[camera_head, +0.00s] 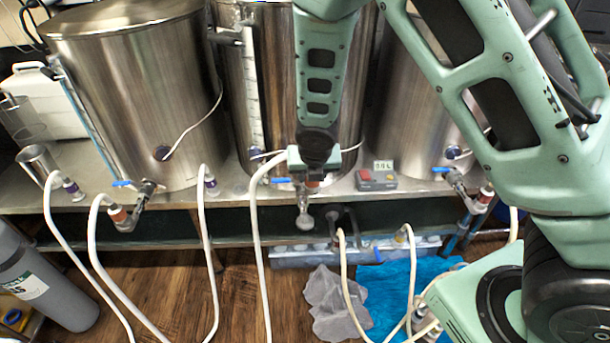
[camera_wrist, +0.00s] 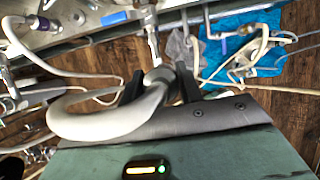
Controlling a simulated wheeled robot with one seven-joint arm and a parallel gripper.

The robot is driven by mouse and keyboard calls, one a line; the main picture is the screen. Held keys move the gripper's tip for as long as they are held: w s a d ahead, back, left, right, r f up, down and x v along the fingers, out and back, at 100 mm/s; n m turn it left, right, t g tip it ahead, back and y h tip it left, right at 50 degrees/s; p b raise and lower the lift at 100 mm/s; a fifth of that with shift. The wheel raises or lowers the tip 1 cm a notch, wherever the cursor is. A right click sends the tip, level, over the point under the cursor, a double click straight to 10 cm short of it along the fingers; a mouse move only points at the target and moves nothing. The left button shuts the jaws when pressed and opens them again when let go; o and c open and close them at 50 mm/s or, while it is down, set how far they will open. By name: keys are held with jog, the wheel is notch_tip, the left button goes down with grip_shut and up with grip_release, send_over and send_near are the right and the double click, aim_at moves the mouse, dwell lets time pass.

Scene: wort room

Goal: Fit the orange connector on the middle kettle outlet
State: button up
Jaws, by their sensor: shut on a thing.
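The middle kettle (camera_head: 272,90) stands at the back centre. Its metal outlet (camera_head: 304,214) hangs below a blue valve lever (camera_head: 283,180) at the bench edge. My gripper (camera_head: 314,160) is in front of that valve, shut on the end of a pale hose (camera_head: 257,215). A small reddish-orange patch (camera_head: 312,184) shows just below my gripper; I cannot tell whether it is the orange connector's collar. In the wrist view, my gripper (camera_wrist: 158,82) holds the grey hose end (camera_wrist: 157,76), close to a metal pipe (camera_wrist: 153,43). Whether they touch is unclear.
The left kettle (camera_head: 135,90) and right kettle (camera_head: 415,110) have hoses with reddish fittings (camera_head: 118,214) (camera_head: 486,194) at their outlets. A small box with a red button (camera_head: 376,180) sits right of the middle outlet. Loose hoses and a blue sheet (camera_head: 395,285) cover the floor ahead.

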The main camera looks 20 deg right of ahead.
aim_at(305, 217)
jog(key=a+n, duration=0.1)
jog(key=s+a+n+y, duration=0.1)
jog(key=n, duration=0.1)
jog(key=shift+s+a+r, duration=0.15)
jog(key=shift+s+r, duration=0.1)
jog(key=shift+r, duration=0.1)
jog(key=shift+s+a+f, duration=0.1)
jog(key=shift+c, duration=0.7)
notch_tip(305, 217, down, 7)
jog(key=b, duration=0.6)
jog(key=shift+f+b, duration=1.25)
jog(key=shift+b, duration=0.05)
jog(key=o, duration=1.2)
jog(key=shift+o, duration=0.2)
jog(key=p+v, duration=0.6)
jog(key=v, duration=1.1)
jog(key=shift+s+r, duration=0.25)
jog(key=shift+s, duration=0.05)
